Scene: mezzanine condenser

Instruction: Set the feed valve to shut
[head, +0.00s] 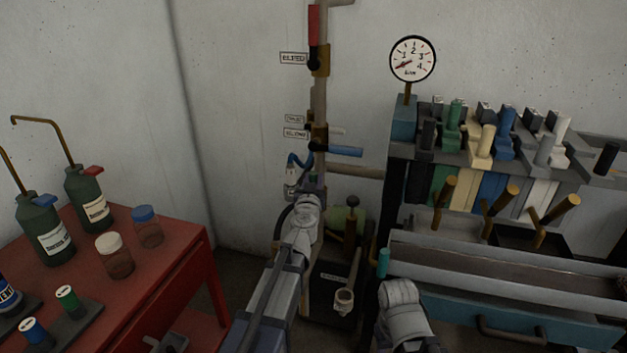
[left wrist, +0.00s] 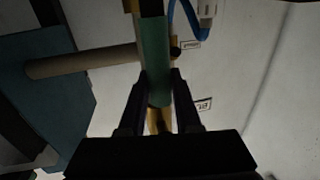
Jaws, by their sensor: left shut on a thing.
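A green lever handle (left wrist: 153,60) runs up and down through the middle of the left wrist view. My left gripper (left wrist: 160,88) is shut on it, one dark finger on each side. Brass fittings (left wrist: 160,120) show just below the handle. My right gripper's jaws are not visible.
Higher on the pipe are a red-handled valve (head: 314,28) and a blue-handled valve (head: 345,151). A blue hose (head: 297,160) hangs beside the pipe. A red table (head: 185,245) with bottles stands left; a rack of coloured levers (head: 480,150) and a gauge (head: 413,59) are right.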

